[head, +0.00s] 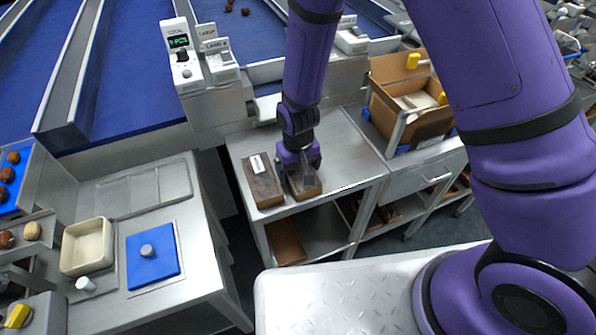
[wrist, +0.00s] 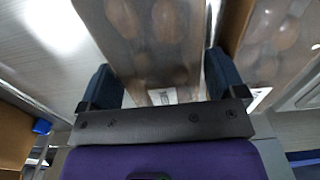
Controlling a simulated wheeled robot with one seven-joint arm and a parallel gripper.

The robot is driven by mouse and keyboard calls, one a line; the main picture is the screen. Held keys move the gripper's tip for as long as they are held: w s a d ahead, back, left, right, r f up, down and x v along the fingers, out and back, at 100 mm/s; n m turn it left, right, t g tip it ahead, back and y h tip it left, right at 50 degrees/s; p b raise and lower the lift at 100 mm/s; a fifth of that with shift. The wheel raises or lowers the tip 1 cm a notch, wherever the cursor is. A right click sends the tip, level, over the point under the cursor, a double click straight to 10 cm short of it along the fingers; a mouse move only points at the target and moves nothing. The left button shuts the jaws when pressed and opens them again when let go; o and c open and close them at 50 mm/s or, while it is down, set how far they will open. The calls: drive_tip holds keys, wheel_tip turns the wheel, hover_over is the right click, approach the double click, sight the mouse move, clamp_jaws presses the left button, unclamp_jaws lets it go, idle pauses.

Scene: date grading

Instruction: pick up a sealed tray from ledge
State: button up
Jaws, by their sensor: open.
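Two sealed trays of brown dates under clear film lie side by side on the steel ledge (head: 350,153) in the head view. The left tray (head: 264,186) has a white label at its far end. The right tray (head: 306,188) is partly hidden by my gripper (head: 303,166), which points down over it. In the wrist view my gripper (wrist: 163,82) is open, with its dark fingers on either side of one tray (wrist: 153,40). I cannot tell whether the fingers touch it. The other tray (wrist: 262,45) lies just beyond the right finger.
An open cardboard box (head: 405,130) stands on the right counter. Another brown tray (head: 285,240) lies on the shelf below the ledge. The scale housing (head: 183,60) stands behind the ledge to the left. The ledge right of the trays is clear.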

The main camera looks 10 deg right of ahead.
drive_tip(key=c, duration=0.8)
drive_tip(key=shift+o, duration=0.2)
drive_tip(key=shift+r, duration=0.1)
